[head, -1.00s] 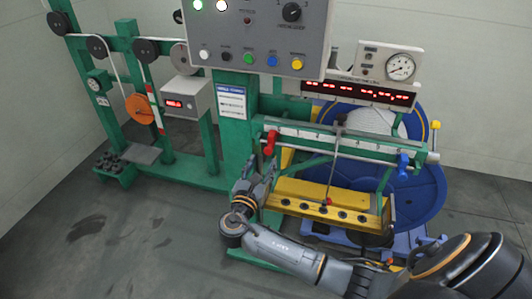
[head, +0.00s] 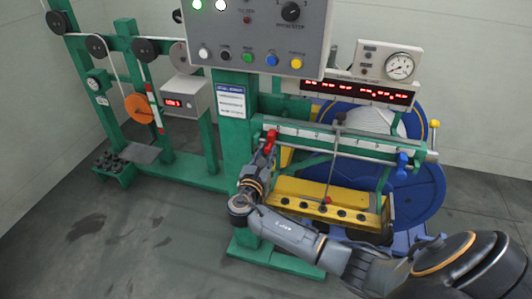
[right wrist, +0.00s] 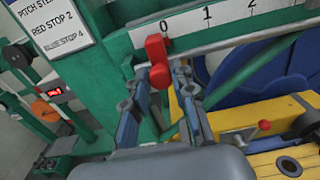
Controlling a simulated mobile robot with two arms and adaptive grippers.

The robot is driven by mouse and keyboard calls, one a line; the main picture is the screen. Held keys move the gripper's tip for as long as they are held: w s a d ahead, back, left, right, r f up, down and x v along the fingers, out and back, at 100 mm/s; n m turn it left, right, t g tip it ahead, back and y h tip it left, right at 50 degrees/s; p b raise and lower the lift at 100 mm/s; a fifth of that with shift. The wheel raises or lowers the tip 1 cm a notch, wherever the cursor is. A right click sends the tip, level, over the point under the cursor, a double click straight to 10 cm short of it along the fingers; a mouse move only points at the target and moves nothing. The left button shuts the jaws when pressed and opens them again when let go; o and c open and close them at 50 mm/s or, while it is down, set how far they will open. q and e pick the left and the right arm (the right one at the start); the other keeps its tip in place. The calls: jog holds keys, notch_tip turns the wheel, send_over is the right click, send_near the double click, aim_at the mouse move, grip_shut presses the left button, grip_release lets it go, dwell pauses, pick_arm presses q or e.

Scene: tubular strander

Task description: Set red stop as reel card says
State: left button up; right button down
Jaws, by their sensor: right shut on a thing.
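The red stop (head: 270,140) sits at the left end of the white scale (head: 320,135) on the green rail. In the right wrist view the red stop (right wrist: 157,62) is just below and left of the 0 mark. My right gripper (head: 267,151) has its fingers on either side of the stop's lower part and is shut on it. The reel card (right wrist: 52,28) reads RED STOP 2 and BLUE STOP 4; its top line is cut off. The card (head: 231,102) hangs on the green post. The blue stop (head: 402,162) is near the rail's right end. My left gripper is out of view.
A dark lever (head: 337,150) crosses the rail near its middle. Below is a yellow box (head: 300,190) with a row of holes. A grey control panel (head: 255,35) overhangs the post. A big blue reel (head: 420,190) stands behind. Floor at left front is clear.

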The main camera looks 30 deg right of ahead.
jog(key=s+d+p, duration=0.7)
jog(key=s, duration=0.2)
jog(key=shift+d, duration=0.35)
jog(key=shift+s, duration=0.1)
jog(key=c, duration=1.1)
grip_release()
jog(key=v, duration=1.2)
